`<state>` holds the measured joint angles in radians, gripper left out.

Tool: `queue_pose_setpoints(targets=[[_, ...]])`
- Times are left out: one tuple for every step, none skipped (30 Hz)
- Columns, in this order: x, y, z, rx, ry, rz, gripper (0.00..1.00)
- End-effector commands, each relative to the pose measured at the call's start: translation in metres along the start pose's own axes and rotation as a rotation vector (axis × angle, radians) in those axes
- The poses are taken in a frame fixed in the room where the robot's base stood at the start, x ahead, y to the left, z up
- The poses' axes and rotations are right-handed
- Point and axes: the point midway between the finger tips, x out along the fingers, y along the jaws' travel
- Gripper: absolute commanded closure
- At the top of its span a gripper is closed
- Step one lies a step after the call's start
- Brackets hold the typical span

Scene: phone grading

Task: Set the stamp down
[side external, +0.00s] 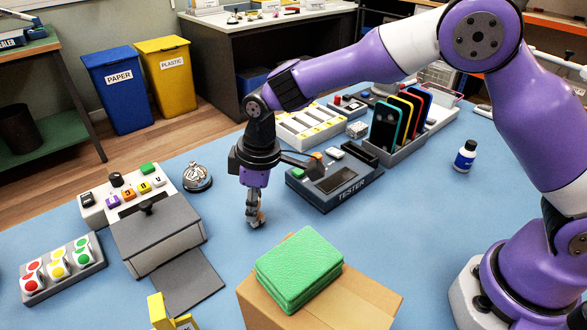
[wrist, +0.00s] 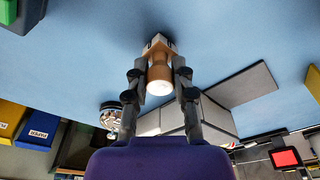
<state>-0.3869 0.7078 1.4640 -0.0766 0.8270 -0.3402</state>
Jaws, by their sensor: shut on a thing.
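In the side view my gripper (side external: 256,216) points straight down, low over the blue table (side external: 225,255), with the stamp mostly hidden by the fingers. I cannot tell whether the stamp's lower end touches the table.
Left of my gripper are a bell (side external: 197,177), a grey lidded box (side external: 160,240) and a holder with coloured lettered blocks (side external: 138,188). A tester (side external: 345,186) stands to the right. A cardboard box with a green pad (side external: 299,268) is in front. Blue table around my gripper is bare.

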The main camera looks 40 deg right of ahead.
Motion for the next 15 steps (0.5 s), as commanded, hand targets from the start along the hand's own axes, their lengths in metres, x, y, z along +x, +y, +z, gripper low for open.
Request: queue_pose_setpoints(targets=[[-0.0001, 0.0, -0.0001, 0.0, 0.0, 0.0, 1.0], [0.0003, -0.0001, 0.0, 0.0, 0.0, 0.0, 1.0], [0.0012, -0.0001, 0.0002, 0.0, 0.0, 0.0, 1.0], [0.0022, -0.0001, 0.0004, 0.0, 0.0, 0.0, 1.0], [0.0032, -0.0001, 0.0005, 0.0, 0.0, 0.0, 1.0], [0.0031, -0.0001, 0.0004, 0.0, 0.0, 0.0, 0.57], [0.003, -0.0001, 0.0003, 0.0, 0.0, 0.0, 0.43], [0.003, -0.0001, 0.0004, 0.0, 0.0, 0.0, 0.43], [0.0029, -0.0001, 0.0003, 0.0, 0.0, 0.0, 0.43], [0.0029, -0.0001, 0.0004, 0.0, 0.0, 0.0, 0.43], [0.0028, -0.0001, 0.0004, 0.0, 0.0, 0.0, 0.43], [0.0028, -0.0001, 0.0003, 0.0, 0.0, 0.0, 0.43], [0.0028, -0.0001, 0.0003, 0.0, 0.0, 0.0, 0.43], [0.0028, -0.0001, 0.0003, 0.0, 0.0, 0.0, 0.43], [0.0027, -0.0001, 0.0003, 0.0, 0.0, 0.0, 0.43]])
